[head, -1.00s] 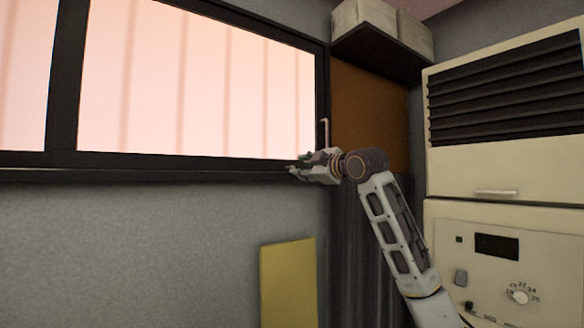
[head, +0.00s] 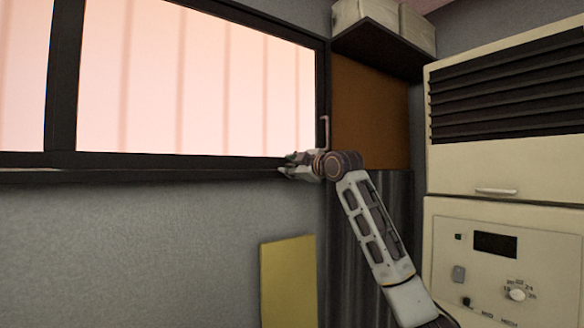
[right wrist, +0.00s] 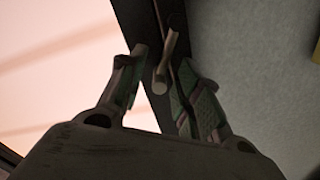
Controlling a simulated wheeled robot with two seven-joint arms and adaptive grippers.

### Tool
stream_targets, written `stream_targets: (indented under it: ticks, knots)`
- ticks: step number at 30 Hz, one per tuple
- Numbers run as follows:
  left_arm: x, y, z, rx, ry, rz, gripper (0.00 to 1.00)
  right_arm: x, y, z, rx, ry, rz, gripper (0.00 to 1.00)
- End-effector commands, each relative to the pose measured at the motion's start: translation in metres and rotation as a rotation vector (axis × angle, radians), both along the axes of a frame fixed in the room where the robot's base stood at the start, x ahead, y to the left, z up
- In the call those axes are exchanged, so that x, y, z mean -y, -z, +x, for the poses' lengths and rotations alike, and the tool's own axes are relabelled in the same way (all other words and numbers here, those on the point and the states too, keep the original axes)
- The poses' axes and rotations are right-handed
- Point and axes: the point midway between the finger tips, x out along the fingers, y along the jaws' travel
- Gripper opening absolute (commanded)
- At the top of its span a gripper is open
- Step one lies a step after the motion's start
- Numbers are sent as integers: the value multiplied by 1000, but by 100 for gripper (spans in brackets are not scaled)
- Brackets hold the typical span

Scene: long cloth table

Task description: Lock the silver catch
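The silver catch (head: 326,130) is a thin, light bent handle at the right end of the dark window frame, just above my right wrist in the head view. In the right wrist view a pale rod-like lever (right wrist: 166,60), apparently this catch, stands out from the dark frame. It lies between the two fingertips of my right gripper (right wrist: 162,66). The fingers are open around it, with gaps visible; I cannot tell if either touches. In the head view my right gripper (head: 291,164) is at the window's lower right corner. My left gripper is not in view.
The bright window (head: 200,90) and its dark sill (head: 150,174) run to the left. A cream unit with a louvred vent (head: 505,95) and dials stands at the right. A shelf with boxes (head: 368,14) is above. A yellow panel (head: 288,282) is below.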

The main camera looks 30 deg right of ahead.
Motion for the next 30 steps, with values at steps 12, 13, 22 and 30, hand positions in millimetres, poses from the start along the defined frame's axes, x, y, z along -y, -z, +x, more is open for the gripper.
stream_targets:
  ticks: [12,13,22,30]
  knots:
    - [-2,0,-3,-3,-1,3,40,0,0,0,0,0,0,0]
    - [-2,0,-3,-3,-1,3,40,0,0,0,-1,-1,0,0]
    - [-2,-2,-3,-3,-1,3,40,1,-1,0,-6,0,23,0]
    - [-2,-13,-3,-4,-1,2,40,4,-6,1,-22,0,128,0]
